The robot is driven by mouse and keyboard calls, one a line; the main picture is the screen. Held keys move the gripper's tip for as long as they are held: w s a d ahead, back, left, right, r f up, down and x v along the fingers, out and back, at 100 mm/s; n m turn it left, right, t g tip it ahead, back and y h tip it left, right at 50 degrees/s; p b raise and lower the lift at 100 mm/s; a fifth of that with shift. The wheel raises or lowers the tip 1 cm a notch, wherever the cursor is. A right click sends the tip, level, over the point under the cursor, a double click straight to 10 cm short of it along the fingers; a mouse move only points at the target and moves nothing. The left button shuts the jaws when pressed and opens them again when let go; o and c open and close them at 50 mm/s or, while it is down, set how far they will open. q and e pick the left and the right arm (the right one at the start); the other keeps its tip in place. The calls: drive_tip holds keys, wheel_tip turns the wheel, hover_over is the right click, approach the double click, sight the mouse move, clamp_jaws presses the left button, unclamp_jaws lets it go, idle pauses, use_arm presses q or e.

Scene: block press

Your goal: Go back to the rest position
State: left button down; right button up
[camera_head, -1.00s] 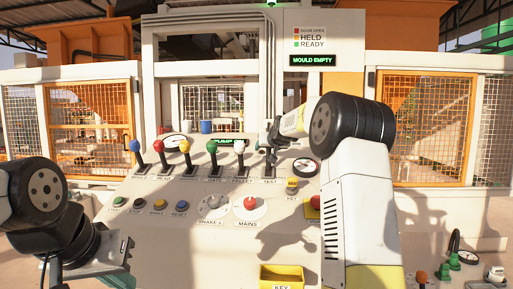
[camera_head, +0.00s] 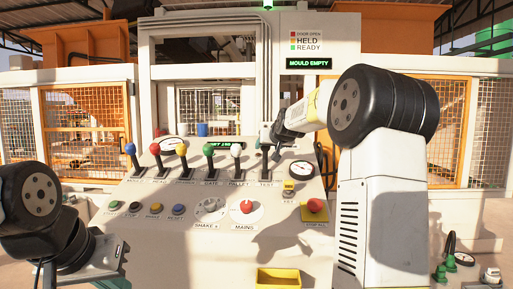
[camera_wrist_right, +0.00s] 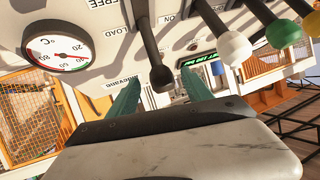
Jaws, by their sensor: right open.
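My right gripper (camera_head: 269,138) is over the black-knobbed lever at the right end of the lever row, marked TEST. In the right wrist view, the two teal fingers of the right gripper (camera_wrist_right: 160,94) are spread apart, with nothing clasped. The black lever (camera_wrist_right: 156,62) shows between the fingertips; I cannot tell how deep it sits between them. My left gripper (camera_head: 103,260) is low at the left edge, beside the panel; its fingers are not clearly visible.
The sloped control panel (camera_head: 150,229) carries levers with blue, red, yellow, green and white knobs, several buttons, a red mains knob (camera_head: 246,207) and a red stop button (camera_head: 315,205). A yellow tray (camera_head: 278,279) is at the front. A fenced press stands behind.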

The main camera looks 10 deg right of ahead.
drive_tip(key=s+a+f+g+y, duration=0.1)
drive_tip(key=s+a+f, duration=0.15)
drive_tip(key=s, duration=0.65)
drive_tip(key=s+a+f+g, duration=0.1)
drive_tip(key=s+a+g, duration=0.15)
drive_tip(key=s, duration=0.65)
drive_tip(key=s+a+f+g, duration=0.1)
drive_tip(key=s+f, duration=0.3)
drive_tip(key=s, duration=0.5)
drive_tip(key=s+a+f+n+g, duration=0.1)
drive_tip(key=s+a+f, duration=0.1)
drive_tip(key=s+f, duration=0.3)
drive_tip(key=s+a+f+g+y, duration=0.1)
drive_tip(key=s+f, duration=0.3)
drive_tip(key=s, duration=0.8)
drive_tip(key=shift+s+a+f+n+g, duration=0.2)
drive_tip(key=shift+s+a+n+g, duration=0.1)
drive_tip(key=shift+a+g, duration=0.15)
